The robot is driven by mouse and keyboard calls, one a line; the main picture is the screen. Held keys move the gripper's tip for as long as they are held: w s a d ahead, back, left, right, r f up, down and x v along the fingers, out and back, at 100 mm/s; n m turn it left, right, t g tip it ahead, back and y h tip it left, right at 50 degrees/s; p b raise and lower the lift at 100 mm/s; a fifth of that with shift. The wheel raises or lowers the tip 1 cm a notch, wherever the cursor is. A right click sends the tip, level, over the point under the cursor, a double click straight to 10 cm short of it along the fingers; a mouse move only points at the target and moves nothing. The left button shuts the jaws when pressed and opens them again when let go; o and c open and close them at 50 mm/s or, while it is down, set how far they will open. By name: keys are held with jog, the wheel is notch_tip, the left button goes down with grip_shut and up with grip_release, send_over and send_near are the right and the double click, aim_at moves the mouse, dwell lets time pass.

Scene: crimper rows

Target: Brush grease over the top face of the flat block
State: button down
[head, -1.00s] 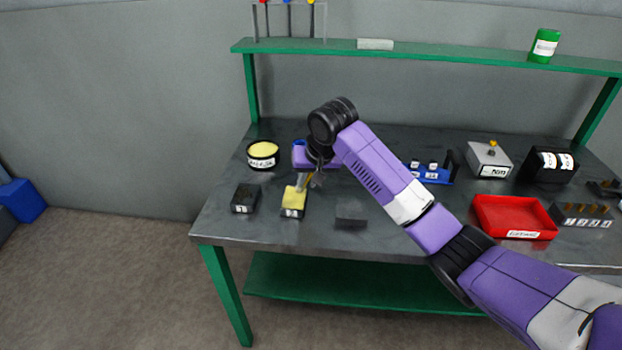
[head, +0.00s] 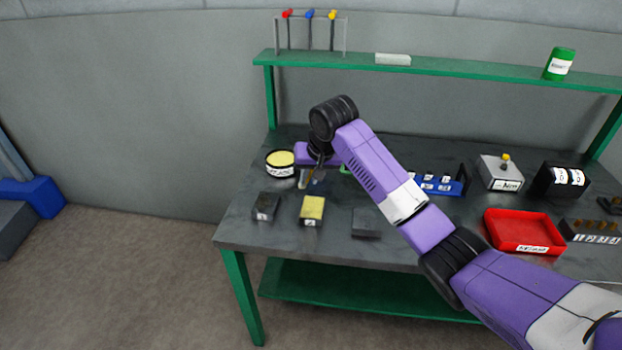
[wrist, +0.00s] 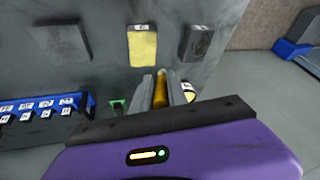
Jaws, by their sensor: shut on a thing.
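The flat block (head: 312,210) stands near the bench's front left, between two dark blocks, with a yellow layer over its top face. It also shows in the wrist view (wrist: 142,48), with a white label at one end. My gripper (head: 316,178) is behind the block, raised clear of it. It is shut on the brush, whose amber handle (wrist: 161,92) shows between the fingers in the wrist view. The bristle end cannot be made out clearly. The grease tub (head: 281,158), black with yellow grease, stands just left of my gripper.
A dark labelled block (head: 266,206) stands left of the flat block and a plain dark block (head: 366,222) right. A blue rack (head: 440,185), a red tray (head: 522,232) and a grey box (head: 500,172) are farther right. A green shelf (head: 450,70) spans the back.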

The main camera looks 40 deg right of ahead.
jog(key=shift+r+p, duration=1)
jog(key=shift+r, duration=0.5)
